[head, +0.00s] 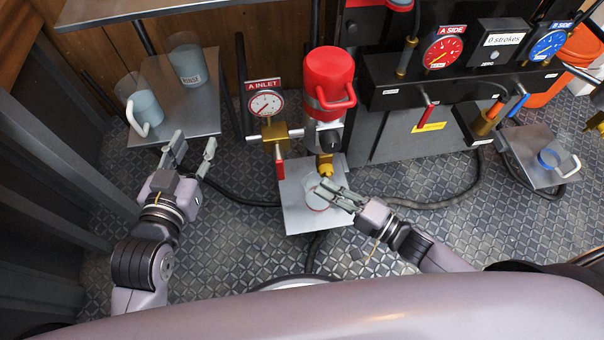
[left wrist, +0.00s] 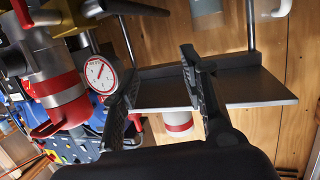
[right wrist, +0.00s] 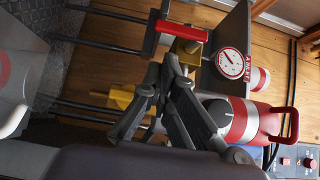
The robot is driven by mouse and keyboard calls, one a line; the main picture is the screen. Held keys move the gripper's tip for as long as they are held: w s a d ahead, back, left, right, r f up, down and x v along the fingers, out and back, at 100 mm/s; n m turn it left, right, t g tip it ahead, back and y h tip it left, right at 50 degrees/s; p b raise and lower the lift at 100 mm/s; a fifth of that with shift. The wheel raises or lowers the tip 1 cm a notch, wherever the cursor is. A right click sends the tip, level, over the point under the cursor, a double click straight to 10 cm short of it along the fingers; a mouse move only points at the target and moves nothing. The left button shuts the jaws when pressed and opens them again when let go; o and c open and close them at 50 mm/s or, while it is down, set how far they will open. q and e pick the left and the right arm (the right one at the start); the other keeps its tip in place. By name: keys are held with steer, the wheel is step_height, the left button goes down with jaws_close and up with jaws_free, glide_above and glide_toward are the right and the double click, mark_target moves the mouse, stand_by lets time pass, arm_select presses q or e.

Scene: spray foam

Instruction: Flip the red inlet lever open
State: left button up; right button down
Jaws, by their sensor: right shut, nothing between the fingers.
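The red inlet lever (head: 280,169) hangs down from the brass valve (head: 276,136) under the A INLET gauge (head: 265,104) in the head view. In the right wrist view the red lever (right wrist: 181,31) lies across the top beyond my fingers. My right gripper (head: 325,192) is shut and empty, to the right of and nearer than the lever, over the clear cup (head: 314,203). It is apart from the lever in the head view. My left gripper (head: 194,149) is open and empty, left of the lever, near the front edge of the left shelf.
A red-topped pump (head: 328,75) stands right of the valve, with a yellow outlet (head: 325,168) below. A small metal tray (head: 290,222) lies beneath. The left shelf (head: 205,108) holds two cups. The black gauge panel (head: 380,80) is at the right. Hoses cross the floor.

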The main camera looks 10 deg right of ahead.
arm_select(q)
step_height(320, 180, up, 8)
steer(key=d+t+h+b, duration=0.1)
steer(key=t, duration=0.3)
steer(key=shift+w+d+f+t, duration=0.15)
steer(key=shift+w+t, duration=0.15)
steer(key=shift+w, duration=0.05)
arm_select(e)
steer(key=x, duration=0.7)
arm_select(q)
steer(key=shift+h, duration=0.3)
arm_select(e)
steer(key=shift+a, duration=0.1)
